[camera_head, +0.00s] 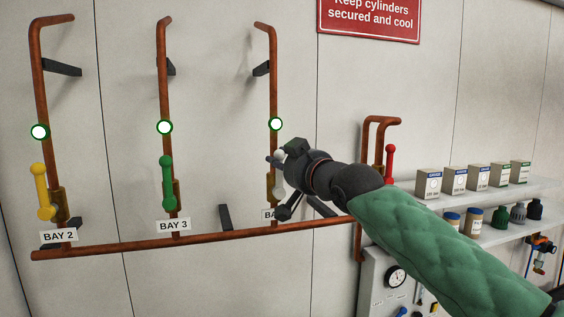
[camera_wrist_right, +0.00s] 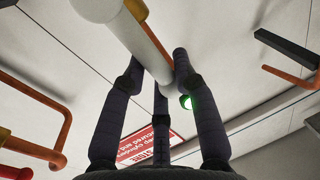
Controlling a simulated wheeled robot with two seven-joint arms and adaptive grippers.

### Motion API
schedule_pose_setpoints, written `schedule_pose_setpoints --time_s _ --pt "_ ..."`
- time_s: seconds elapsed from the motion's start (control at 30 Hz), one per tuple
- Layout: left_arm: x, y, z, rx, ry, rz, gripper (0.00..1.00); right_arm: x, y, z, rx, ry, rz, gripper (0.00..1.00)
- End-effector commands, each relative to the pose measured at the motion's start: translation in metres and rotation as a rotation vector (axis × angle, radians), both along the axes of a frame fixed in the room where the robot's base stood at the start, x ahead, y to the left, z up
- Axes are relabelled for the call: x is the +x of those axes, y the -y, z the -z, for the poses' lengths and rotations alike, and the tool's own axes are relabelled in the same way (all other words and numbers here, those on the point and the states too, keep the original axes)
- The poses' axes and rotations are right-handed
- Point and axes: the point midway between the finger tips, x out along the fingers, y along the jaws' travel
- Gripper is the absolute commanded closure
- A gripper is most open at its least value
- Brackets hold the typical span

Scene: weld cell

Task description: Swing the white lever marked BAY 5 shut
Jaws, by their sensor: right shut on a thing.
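The white lever (camera_wrist_right: 140,42) shows in the right wrist view as a thick white rod running between my fingers. In the head view only small pale parts of it (camera_head: 279,158) show beside the third copper riser, the rest being behind my gripper. My right gripper (camera_head: 281,180) is at this lever, and its dark fingers (camera_wrist_right: 155,78) are closed around the rod in the wrist view. The label below it (camera_head: 267,214) is partly covered; only "BA" can be read, so its number is hidden. My left gripper is not in view.
A yellow lever (camera_head: 42,190) at BAY 2 and a green lever (camera_head: 167,182) at BAY 3 are on the left. A red lever (camera_head: 390,165) stands behind my right arm. A horizontal copper pipe (camera_head: 130,246) runs below. Shelves (camera_head: 540,186) with boxes are on the right.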

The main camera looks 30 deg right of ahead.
Motion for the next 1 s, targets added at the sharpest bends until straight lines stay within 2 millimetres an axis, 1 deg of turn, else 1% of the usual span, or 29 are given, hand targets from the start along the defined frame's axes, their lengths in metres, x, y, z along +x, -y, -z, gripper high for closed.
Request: schedule_pose_setpoints --time_s 0.03,0.17,0.37,0.6,1.0 --pt "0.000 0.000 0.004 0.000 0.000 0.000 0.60 0.001 0.000 0.004 0.011 -0.002 0.000 1.00" --pt "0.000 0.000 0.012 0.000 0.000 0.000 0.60 0.000 0.004 0.006 0.062 0.010 0.000 1.00" --pt "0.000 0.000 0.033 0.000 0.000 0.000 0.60 -0.002 0.014 0.010 0.197 0.045 0.001 1.00" --pt "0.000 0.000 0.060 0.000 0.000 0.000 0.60 -0.005 0.029 0.018 0.414 0.094 0.001 1.00" --pt "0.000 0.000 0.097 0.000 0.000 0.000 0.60 -0.010 0.049 0.036 0.784 0.180 0.002 1.00"
